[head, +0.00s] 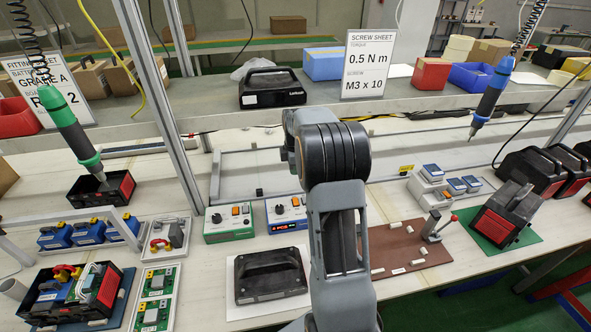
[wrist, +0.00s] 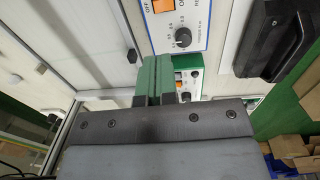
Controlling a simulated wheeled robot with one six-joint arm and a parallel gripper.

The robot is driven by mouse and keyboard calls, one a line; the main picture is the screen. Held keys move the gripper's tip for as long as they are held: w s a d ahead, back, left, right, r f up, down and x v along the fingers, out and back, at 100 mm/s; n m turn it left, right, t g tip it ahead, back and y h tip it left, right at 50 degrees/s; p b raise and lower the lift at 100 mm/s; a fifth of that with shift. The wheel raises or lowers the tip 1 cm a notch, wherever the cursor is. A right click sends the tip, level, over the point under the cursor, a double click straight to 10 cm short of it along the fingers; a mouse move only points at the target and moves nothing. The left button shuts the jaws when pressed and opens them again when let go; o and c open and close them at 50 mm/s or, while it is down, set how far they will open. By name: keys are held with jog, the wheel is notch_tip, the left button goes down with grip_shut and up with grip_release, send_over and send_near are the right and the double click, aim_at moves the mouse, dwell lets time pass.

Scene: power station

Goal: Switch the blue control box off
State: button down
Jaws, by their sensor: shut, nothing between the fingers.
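The blue control box (head: 284,226) stands on the bench just left of my arm in the head view. Its white top has a black knob and an orange switch, and its front shows a red-lit display. In the wrist view its panel (wrist: 203,28) fills the top, with the knob (wrist: 182,37) and part of the orange switch (wrist: 163,5) beside an OFF label. The switch's tilt cannot be told. My gripper (wrist: 154,60) is shut and empty, its green fingers pointing towards the panel below the knob; contact is unclear. In the head view my arm hides it.
A green control box (head: 228,236) stands directly left of the blue one; part of its panel (wrist: 187,75) shows beside my fingers. A black case (head: 270,275) lies on a white mat in front. A brown board (head: 400,262) with small white pieces lies right of my arm.

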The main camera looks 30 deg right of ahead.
aim_at(295, 199)
jog(key=shift+s, duration=0.1)
jog(key=shift+s+a+t+p, duration=0.15)
jog(key=shift+s+t+p, duration=0.25)
jog(key=shift+s, duration=0.05)
jog(key=f, duration=0.4)
jog(key=w+f+p, duration=0.1)
jog(key=f, duration=0.4)
jog(key=f+p, duration=0.1)
jog(key=f, duration=0.3)
jog(key=shift+w+d+f, duration=0.35)
jog(key=shift+w+f, duration=0.05)
